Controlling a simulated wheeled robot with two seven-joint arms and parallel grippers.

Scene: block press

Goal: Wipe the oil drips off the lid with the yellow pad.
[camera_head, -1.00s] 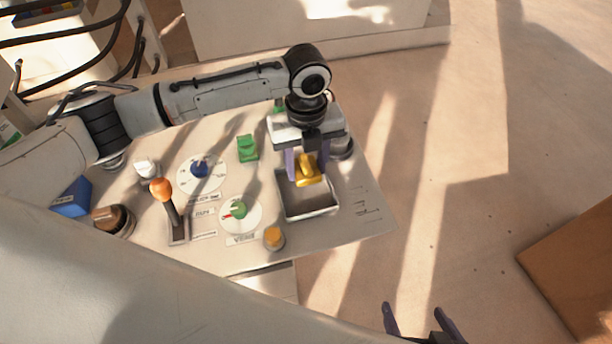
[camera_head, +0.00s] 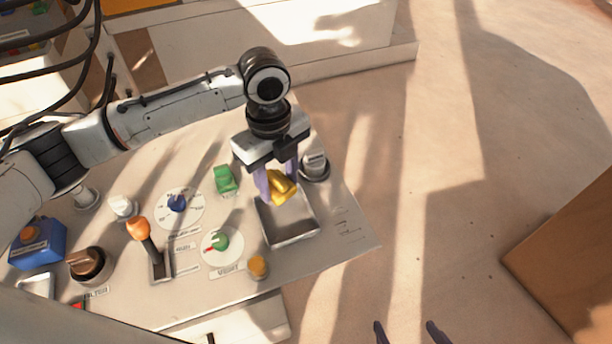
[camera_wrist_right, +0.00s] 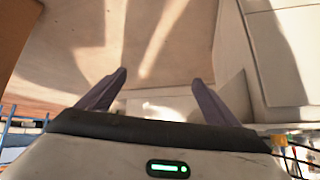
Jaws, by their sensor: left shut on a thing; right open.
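My left gripper (camera_head: 278,183) is shut on the yellow pad (camera_head: 283,189) and holds it at the back part of the grey tray-like lid (camera_head: 290,233) on the panel. I cannot tell whether the pad touches the surface below. No oil drips can be made out at this size. My right gripper (camera_head: 406,332) is open and empty at the bottom edge of the head view, over the floor. Its two fingers also show apart in the right wrist view (camera_wrist_right: 158,90), with nothing between them.
A grey cylinder (camera_head: 315,166) stands close right of my left gripper. A brown box (camera_head: 570,260) stands at right.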

